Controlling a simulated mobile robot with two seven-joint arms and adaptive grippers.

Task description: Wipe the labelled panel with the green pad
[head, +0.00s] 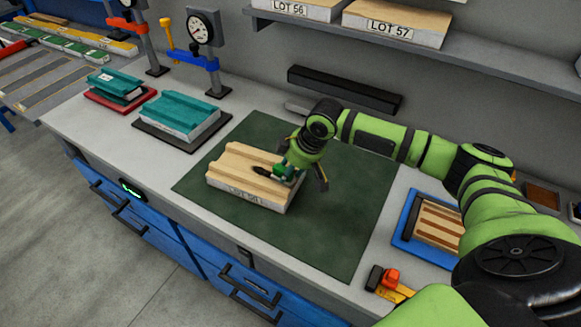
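The labelled panel (225,170) is a pale, wood-coloured block with raised ribs and a white front edge marked "LOT" and a number too small to read surely. It lies on the dark green mat. The small green pad (285,173) is at the panel's right part, under my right gripper (294,178). One grey finger hangs to the right of the pad, and a dark part points left over the panel. Whether the fingers clasp the pad is unclear, as is whether it touches the panel. My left gripper is not in view.
The green mat (330,240) has free room around the panel. Teal-topped blocks (180,113) and gauge stands (205,50) stand at the left. A blue tray (405,235) and an orange-and-black tool (388,282) lie at the right. A shelf (470,65) overhangs the back.

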